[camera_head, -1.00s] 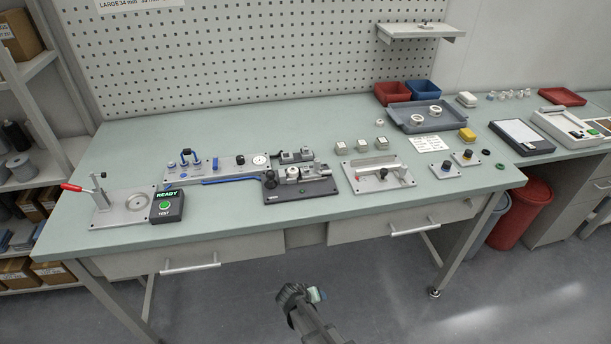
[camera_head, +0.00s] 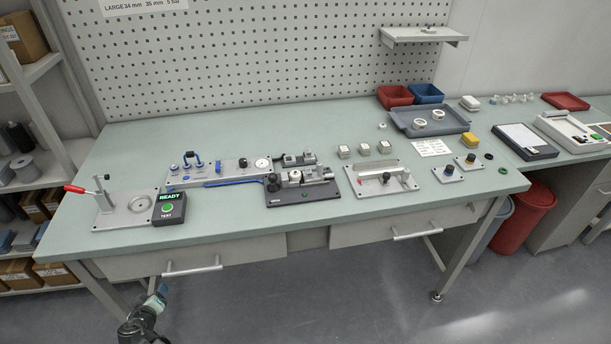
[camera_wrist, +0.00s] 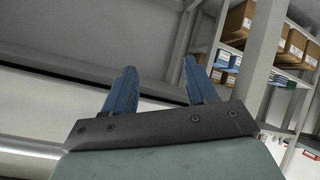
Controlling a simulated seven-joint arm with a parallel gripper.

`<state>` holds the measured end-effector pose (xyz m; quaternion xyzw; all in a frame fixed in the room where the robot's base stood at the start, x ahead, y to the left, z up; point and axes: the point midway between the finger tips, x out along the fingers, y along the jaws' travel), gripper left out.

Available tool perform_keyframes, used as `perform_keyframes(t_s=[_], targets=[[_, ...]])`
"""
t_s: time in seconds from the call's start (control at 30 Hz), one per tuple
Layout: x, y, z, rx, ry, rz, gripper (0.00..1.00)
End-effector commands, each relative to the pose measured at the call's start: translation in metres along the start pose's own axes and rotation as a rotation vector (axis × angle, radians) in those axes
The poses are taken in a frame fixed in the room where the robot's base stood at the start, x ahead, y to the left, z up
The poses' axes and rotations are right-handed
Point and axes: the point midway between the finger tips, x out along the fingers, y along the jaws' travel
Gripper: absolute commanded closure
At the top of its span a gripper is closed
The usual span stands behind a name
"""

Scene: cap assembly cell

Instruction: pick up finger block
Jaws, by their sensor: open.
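Three small pale blocks with light tops stand in a row on the bench: a left block (camera_head: 344,152), a middle block (camera_head: 364,149) and a right block (camera_head: 384,147). I cannot tell which thing is the finger block. My gripper (camera_head: 159,292) is low at the front left, in front of the bench and below its top, far from these blocks. In the wrist view its two blue fingers (camera_wrist: 159,66) stand apart with nothing between them. No block shows in the wrist view.
The bench (camera_head: 250,125) carries a lever press with a red handle (camera_head: 76,189), a READY test box (camera_head: 169,208), a dark-based fixture (camera_head: 302,190), a long plate with blue parts (camera_head: 215,172) and a plate with a white bar (camera_head: 382,178). A grey tray (camera_head: 400,122) stands behind. Drawer handles (camera_head: 192,269) jut forward.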

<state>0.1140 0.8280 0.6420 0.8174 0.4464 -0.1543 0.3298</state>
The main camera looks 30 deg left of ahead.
Motion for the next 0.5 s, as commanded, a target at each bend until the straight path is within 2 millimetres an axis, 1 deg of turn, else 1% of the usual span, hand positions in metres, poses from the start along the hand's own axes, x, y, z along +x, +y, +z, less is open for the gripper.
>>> perform_keyframes(t_s=[0.03, 0.07, 0.1, 0.2, 0.27, 0.3, 0.37, 0.4, 0.47, 0.5], targets=[[-0.013, -0.024, -0.020, -0.007, 0.039, -0.024, 0.43], [-0.021, -0.035, -0.032, -0.011, 0.061, -0.036, 0.43], [-0.033, -0.049, -0.048, -0.012, 0.091, -0.052, 0.43], [-0.062, -0.075, -0.091, -0.014, 0.164, -0.087, 0.43], [-0.077, -0.080, -0.115, -0.011, 0.196, -0.097, 0.43], [-0.085, -0.082, -0.130, -0.008, 0.216, -0.102, 0.43], [-0.098, -0.081, -0.153, -0.003, 0.243, -0.108, 0.43], [-0.106, -0.078, -0.169, 0.002, 0.260, -0.110, 0.43], [-0.118, -0.072, -0.192, 0.009, 0.284, -0.111, 0.43], [-0.125, -0.067, -0.207, 0.013, 0.299, -0.110, 0.43]])
